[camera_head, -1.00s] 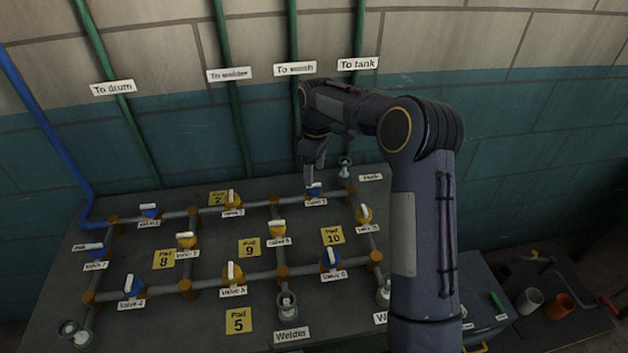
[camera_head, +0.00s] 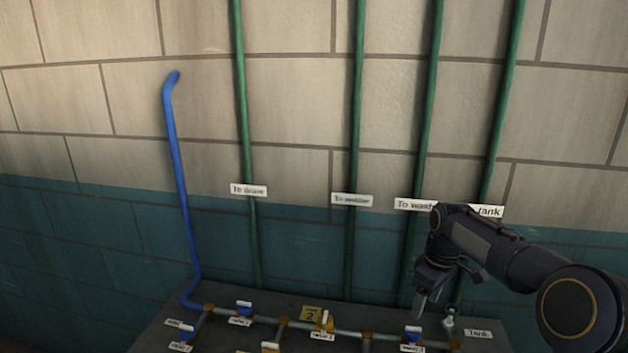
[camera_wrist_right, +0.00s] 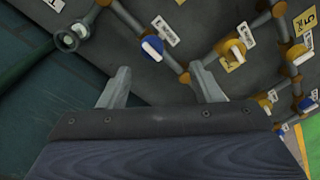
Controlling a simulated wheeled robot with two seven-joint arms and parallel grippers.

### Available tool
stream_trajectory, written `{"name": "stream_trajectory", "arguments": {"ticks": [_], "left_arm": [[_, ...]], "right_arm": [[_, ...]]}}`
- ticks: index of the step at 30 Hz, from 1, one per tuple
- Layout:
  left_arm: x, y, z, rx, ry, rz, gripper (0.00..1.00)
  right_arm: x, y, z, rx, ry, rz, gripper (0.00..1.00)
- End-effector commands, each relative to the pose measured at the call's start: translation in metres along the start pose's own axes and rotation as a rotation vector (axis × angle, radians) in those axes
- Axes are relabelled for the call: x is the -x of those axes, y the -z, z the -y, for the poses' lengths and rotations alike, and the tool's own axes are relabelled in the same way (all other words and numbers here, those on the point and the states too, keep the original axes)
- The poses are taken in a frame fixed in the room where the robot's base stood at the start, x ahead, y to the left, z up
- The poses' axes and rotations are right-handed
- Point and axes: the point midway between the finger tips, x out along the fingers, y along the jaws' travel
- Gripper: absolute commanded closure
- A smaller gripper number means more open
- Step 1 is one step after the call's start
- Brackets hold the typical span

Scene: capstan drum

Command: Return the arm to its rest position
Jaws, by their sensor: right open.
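My right gripper (camera_head: 428,298) hangs above the back right of the pipe board, near a blue valve (camera_head: 413,332) with a white handle. In the right wrist view its two fingers (camera_wrist_right: 160,78) stand apart with nothing between them. A blue valve with a white handle (camera_wrist_right: 152,48) shows beyond the fingertips, apart from them. My right arm (camera_head: 520,258) reaches in from the lower right. My left gripper is in neither view.
The dark board (camera_head: 240,296) carries grey pipes, yellow valves (camera_head: 325,320) and blue valves. A blue pipe (camera_head: 180,190) and several green pipes (camera_head: 355,130) rise along the block wall behind. A pipe fitting (camera_head: 449,322) stands close right of the gripper.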

Motion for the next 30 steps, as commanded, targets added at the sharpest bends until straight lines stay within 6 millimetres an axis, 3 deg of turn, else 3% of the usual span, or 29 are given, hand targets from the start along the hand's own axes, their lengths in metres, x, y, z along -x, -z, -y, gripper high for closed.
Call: {"name": "stream_trajectory", "arguments": {"ticks": [1, 6, 12, 17, 24, 30], "left_arm": [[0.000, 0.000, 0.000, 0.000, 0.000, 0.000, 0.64], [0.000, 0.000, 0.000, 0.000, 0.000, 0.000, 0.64], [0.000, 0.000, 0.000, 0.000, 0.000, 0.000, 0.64], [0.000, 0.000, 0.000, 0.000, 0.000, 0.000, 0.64], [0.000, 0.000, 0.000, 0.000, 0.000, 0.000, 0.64], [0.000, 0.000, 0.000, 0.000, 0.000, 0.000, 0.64]], "right_arm": [[0.017, -0.012, 0.010, -0.033, -0.008, -0.029, 0.41], [0.053, -0.054, 0.054, -0.170, -0.015, -0.133, 0.41], [0.072, -0.106, 0.114, -0.341, -0.003, -0.260, 0.41], [0.069, -0.145, 0.164, -0.481, 0.021, -0.359, 0.41], [0.039, -0.188, 0.232, -0.675, 0.076, -0.495, 0.41], [0.017, -0.202, 0.259, -0.762, 0.109, -0.551, 0.41]]}}
